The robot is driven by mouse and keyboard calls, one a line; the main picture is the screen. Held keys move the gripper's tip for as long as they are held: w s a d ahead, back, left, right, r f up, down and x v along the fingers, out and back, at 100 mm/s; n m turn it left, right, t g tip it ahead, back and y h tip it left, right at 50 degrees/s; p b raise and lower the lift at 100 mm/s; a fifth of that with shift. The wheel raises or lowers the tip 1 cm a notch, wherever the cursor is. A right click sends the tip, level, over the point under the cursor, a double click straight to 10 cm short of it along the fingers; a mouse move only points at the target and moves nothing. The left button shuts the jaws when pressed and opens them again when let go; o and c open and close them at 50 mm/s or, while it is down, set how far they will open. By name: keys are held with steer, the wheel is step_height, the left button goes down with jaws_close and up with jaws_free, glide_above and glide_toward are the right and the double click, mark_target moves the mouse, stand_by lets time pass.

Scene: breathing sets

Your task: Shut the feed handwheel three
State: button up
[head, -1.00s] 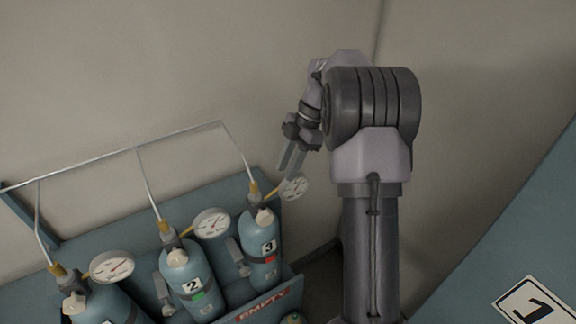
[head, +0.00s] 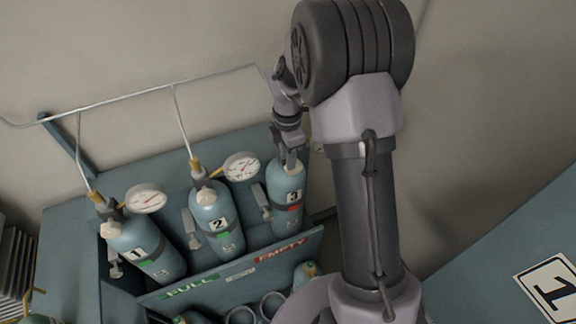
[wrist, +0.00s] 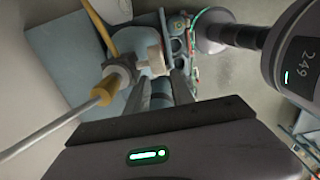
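Cylinder three (head: 286,188) stands at the right end of the row of blue cylinders, with a black 3 on a white label and a red tag. Its cream handwheel (wrist: 153,58) shows in the wrist view, beside the grey valve body (wrist: 121,70) and brass fitting. My gripper (head: 290,162) is at the top of this cylinder and hides the handwheel in the head view. In the wrist view my gripper (wrist: 161,76) is open, its two fingers apart, with the handwheel just beyond the tips. I cannot tell whether they touch it.
Cylinder two (head: 217,222) and cylinder one (head: 144,250) stand to the left with dial gauges and thin pipes. The blue rack (head: 225,268) carries FULL and EMPTY labels. A blue surface (head: 480,265) lies at right. The wall is close behind.

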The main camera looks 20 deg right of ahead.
step_height(320, 180, down, 4)
steer(key=shift+d+r, duration=0.1)
steer(key=shift+d, duration=0.05)
steer(key=shift+f, duration=0.25)
jaws_close()
steer(key=shift+y, duration=0.3)
